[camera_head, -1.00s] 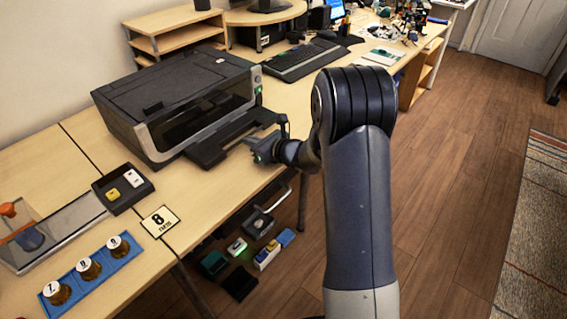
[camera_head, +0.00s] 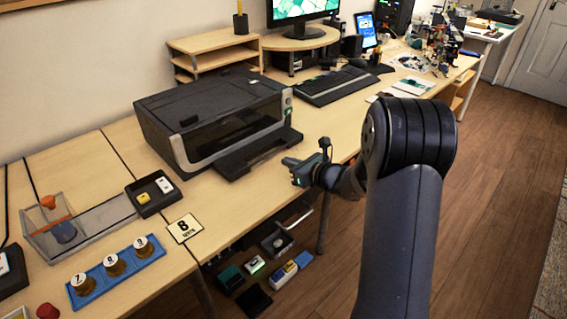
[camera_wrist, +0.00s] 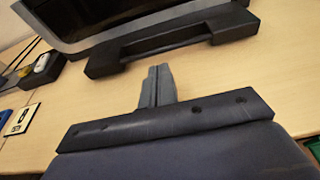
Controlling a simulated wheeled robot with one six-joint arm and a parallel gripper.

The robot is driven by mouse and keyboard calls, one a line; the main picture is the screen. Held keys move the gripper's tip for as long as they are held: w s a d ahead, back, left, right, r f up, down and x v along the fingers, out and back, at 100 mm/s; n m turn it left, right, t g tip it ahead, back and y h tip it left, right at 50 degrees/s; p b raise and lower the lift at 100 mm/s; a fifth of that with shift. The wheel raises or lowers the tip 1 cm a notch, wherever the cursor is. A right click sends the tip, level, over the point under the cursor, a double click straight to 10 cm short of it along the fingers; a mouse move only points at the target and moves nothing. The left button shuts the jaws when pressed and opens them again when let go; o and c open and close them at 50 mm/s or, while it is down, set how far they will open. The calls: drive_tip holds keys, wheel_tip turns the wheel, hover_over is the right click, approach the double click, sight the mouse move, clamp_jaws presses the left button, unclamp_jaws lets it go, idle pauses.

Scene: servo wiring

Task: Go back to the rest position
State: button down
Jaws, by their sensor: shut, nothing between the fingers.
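My gripper (camera_head: 291,168) is at the front edge of the desk in the head view, just right of the printer's tray, with my arm reaching in from the lower right. In the wrist view my gripper's fingers (camera_wrist: 159,74) are together with nothing between them. They point toward the front of the printer's tray and appear apart from it. The gripper holds no object.
The dark printer (camera_head: 215,115) with its output tray (camera_head: 262,148) stands on the desk. A black box with yellow and white blocks (camera_head: 152,192), a card marked 8 (camera_head: 184,228) and a blue holder (camera_head: 118,268) lie left. An open drawer area is below; the floor (camera_head: 490,180) at right is clear.

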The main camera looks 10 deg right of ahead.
drive_tip(key=v, duration=0.7)
drive_tip(key=shift+d, duration=0.15)
drive_tip(key=shift+f, duration=0.15)
